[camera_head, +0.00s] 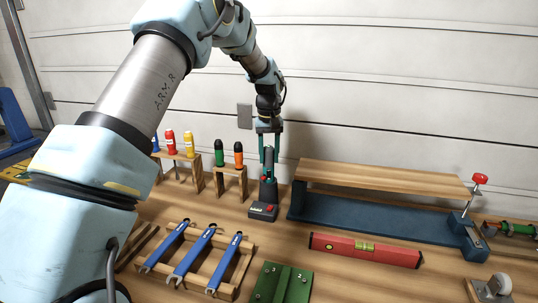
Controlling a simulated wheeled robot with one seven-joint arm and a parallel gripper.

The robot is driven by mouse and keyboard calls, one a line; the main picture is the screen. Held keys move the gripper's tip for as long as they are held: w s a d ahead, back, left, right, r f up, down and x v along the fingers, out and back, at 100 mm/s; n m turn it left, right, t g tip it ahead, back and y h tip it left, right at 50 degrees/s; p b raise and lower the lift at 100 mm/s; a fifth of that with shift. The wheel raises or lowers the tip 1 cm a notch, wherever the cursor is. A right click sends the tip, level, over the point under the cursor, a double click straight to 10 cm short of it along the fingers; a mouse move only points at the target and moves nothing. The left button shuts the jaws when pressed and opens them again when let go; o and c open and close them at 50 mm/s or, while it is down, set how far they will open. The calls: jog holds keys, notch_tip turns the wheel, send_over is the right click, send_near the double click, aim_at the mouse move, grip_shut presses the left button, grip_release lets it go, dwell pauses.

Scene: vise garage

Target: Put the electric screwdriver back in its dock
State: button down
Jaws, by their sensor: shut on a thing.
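My gripper (268,166) points down at the middle of the bench, its teal fingers shut on the upper part of the electric screwdriver (268,188). The screwdriver is dark with teal and a small red part, and it looks upright. Its dock (263,212) is a dark block with a red button and a small green mark on the front. The screwdriver is right over the dock. I cannot tell whether its lower end is seated in the dock or just above it.
To the left, a wooden rack (231,172) holds green and orange-handled tools. In front lie blue wrenches on a wooden rack (238,272) and a green plate (283,284). To the right are a blue vise (375,228) with a wooden board (385,178) and a red level (365,249).

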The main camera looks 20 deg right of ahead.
dwell(0.3)
grip_release()
jog(key=shift+f, duration=0.1)
dwell(0.4)
dwell(0.3)
jog(key=shift+r+p, duration=2.45)
jog(key=shift+r, duration=1.1)
